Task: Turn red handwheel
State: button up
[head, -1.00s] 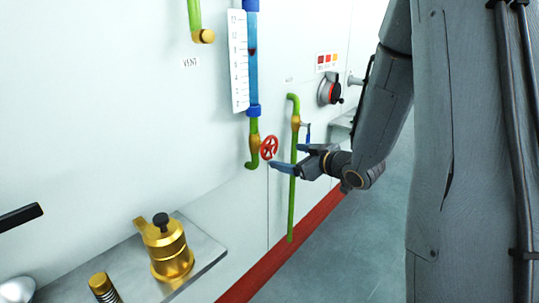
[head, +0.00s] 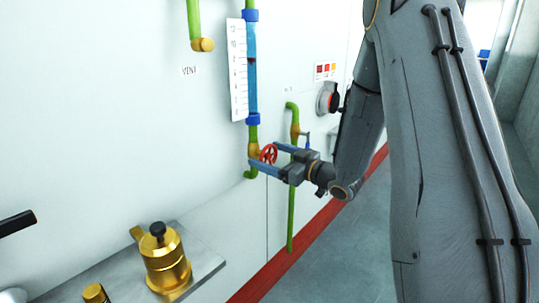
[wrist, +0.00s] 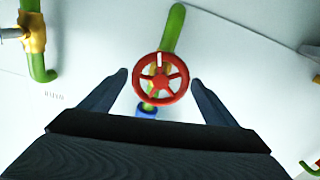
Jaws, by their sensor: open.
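The red handwheel (head: 268,153) sits on the brass valve at the foot of the blue sight tube (head: 252,70). In the wrist view the handwheel (wrist: 160,79) is round with several spokes and a white mark at its top rim. My gripper (head: 262,155) is open, with one blue finger above and one below the wheel in the head view. In the wrist view my gripper (wrist: 158,82) has its fingers on the left and right of the wheel, with a gap visible on each side. The valve body behind the wheel is mostly hidden.
A green pipe (head: 291,215) with a small lever valve runs down just behind my gripper. A brass pot (head: 166,262) stands on a shelf at lower left. The floor at right is clear.

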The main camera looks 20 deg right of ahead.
jog(key=shift+w, duration=0.15)
jog(key=c, duration=1.1)
jog(key=shift+m+p, duration=0.35)
jog(key=shift+m, duration=0.05)
jog(key=m+p, duration=0.3)
jog(key=shift+r+m, duration=0.1)
jog(key=shift+m, duration=0.2)
jog(key=m+p, duration=0.1)
jog(key=m, duration=0.1)
jog(key=m+p, duration=0.2)
jog(key=m, duration=0.1)
jog(key=shift+w+d, duration=0.2)
jog(key=shift+m, duration=0.4)
